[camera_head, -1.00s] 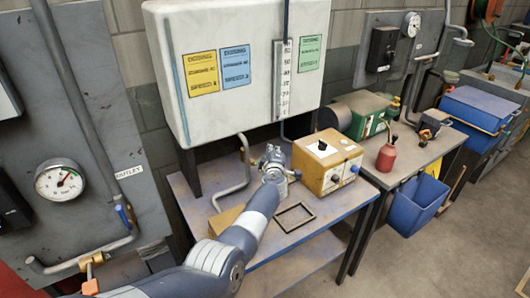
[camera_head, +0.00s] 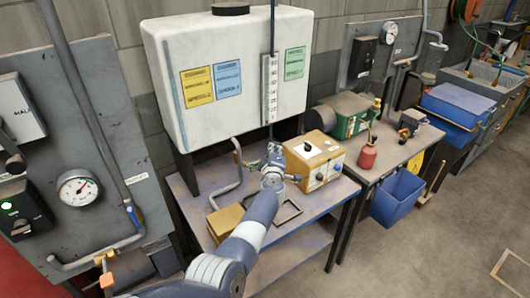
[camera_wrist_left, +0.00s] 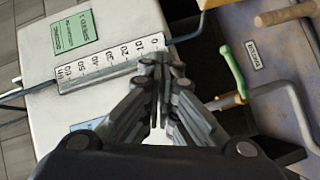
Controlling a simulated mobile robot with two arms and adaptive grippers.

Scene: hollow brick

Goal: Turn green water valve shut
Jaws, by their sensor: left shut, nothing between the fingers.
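The green valve lever (camera_wrist_left: 232,72) shows in the left wrist view, right of my fingers. It sits on a brass fitting at the end of a bent grey pipe (camera_wrist_left: 285,98). In the head view the valve (camera_head: 237,148) is small, at the top of the bent pipe under the white tank (camera_head: 240,100); its green colour is hard to make out there. My left gripper (camera_head: 274,150) is right of the valve, in front of the tank's lower edge. In the wrist view its fingertips (camera_wrist_left: 160,65) are together and empty, apart from the lever. My right gripper is not in view.
A yellow control box (camera_head: 315,160) stands close right of my left gripper. A cardboard box (camera_head: 226,221) and a dark frame (camera_head: 287,214) lie on the table (camera_head: 260,250). A level scale (camera_head: 270,90) is on the tank front. A gauge panel (camera_head: 110,165) is at left.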

